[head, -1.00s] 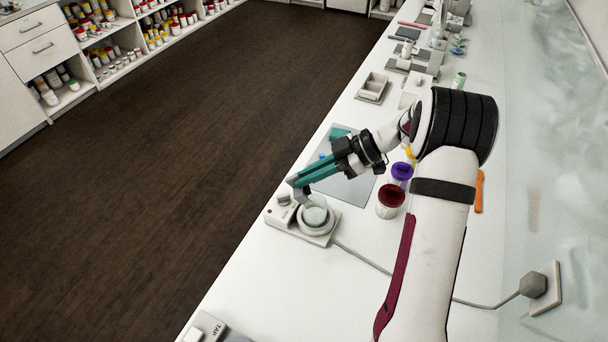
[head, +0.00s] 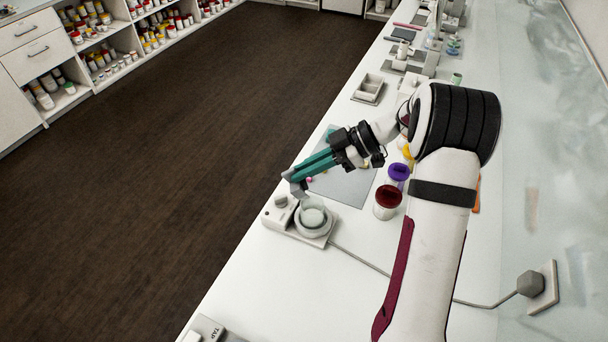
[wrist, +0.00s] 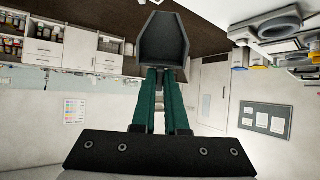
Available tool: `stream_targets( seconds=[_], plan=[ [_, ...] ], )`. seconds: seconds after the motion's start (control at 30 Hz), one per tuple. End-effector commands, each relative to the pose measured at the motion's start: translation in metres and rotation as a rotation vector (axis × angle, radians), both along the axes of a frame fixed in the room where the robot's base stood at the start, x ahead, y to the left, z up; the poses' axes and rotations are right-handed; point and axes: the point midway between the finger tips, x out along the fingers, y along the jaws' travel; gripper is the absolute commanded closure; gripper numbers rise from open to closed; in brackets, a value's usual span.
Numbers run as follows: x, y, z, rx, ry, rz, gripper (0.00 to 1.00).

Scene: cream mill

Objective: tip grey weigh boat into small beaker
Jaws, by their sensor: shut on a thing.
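My gripper (head: 296,177) has teal fingers and is shut on the grey weigh boat (head: 298,188). The boat is tilted, just above and left of the small beaker (head: 313,203). In the wrist view the dark grey boat (wrist: 163,40) is held between the fingertips, its hollow facing the camera; I see no contents in it. The clear glass beaker stands upright on the round top of a white device, with something pale at its bottom.
The white device has a knob (head: 281,201) on its left and a cable running to a wall socket (head: 544,288). A red-lidded jar (head: 388,197) and a purple-lidded jar (head: 398,173) stand to the right. A grey mat (head: 352,185) lies behind. The front bench is mostly clear.

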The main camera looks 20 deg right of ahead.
Motion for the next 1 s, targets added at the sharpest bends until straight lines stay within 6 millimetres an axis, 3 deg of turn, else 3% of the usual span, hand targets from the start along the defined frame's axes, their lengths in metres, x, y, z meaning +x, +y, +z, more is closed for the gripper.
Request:
stream_targets(
  seconds=[0.37, 0.8, 1.0],
  plan=[
    [0.001, 0.003, 0.010, -0.053, 0.012, 0.005, 1.00],
    [0.008, 0.029, 0.050, -0.825, 0.209, 0.010, 1.00],
    [0.008, 0.030, 0.057, -0.971, 0.256, 0.000, 1.00]
  ],
)
